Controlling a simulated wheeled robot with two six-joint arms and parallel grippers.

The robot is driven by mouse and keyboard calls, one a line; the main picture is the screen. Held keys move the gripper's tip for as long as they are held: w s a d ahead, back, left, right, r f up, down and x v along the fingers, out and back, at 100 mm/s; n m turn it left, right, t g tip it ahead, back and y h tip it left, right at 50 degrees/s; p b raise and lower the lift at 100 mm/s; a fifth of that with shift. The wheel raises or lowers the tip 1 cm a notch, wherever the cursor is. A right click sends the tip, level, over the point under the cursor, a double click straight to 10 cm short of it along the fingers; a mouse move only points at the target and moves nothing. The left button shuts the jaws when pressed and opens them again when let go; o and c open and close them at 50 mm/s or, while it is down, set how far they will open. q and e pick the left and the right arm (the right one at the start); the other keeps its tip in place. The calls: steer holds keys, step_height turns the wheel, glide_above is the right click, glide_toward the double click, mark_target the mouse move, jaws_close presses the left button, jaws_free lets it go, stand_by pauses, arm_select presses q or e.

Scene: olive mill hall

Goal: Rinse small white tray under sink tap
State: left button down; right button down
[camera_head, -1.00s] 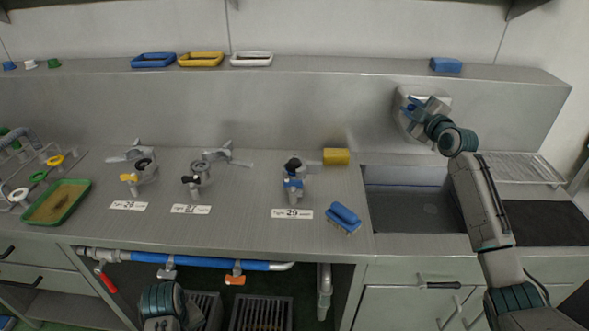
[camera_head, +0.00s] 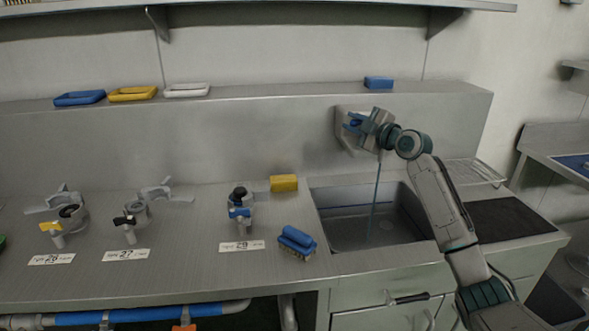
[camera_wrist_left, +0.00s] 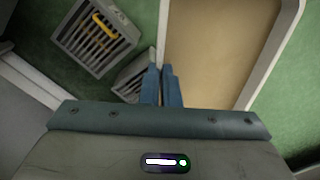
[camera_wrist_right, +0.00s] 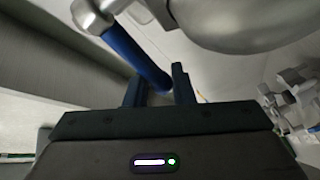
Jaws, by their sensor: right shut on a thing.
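The small white tray (camera_head: 187,91) lies on the back ledge, right of a yellow and a blue tray. The sink tap (camera_head: 346,128) is a grey body on the wall above the sink (camera_head: 345,236). A thin stream of water (camera_head: 375,195) falls from it into the basin. My right gripper (camera_head: 364,126) is at the tap, shut on its blue handle, which shows between the fingers in the right wrist view (camera_wrist_right: 136,56). My left gripper (camera_wrist_left: 160,85) is shut and empty, pointing down over the floor; it is outside the head view.
On the counter stand several valves with number labels, a yellow block (camera_head: 284,183) and a blue brush (camera_head: 297,242) left of the sink. A blue block (camera_head: 379,83) lies on the ledge above. A dark mat (camera_head: 510,217) is right of the sink.

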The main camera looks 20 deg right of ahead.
steer(key=c, duration=1.3)
jaws_free()
arm_select(q)
step_height(320, 180, down, 3)
steer(key=b, duration=0.3)
steer(key=shift+f+b, duration=0.3)
steer(key=shift+b, duration=0.05)
arm_select(e)
steer(key=v, duration=1.2)
steer(key=shift+f, duration=0.1)
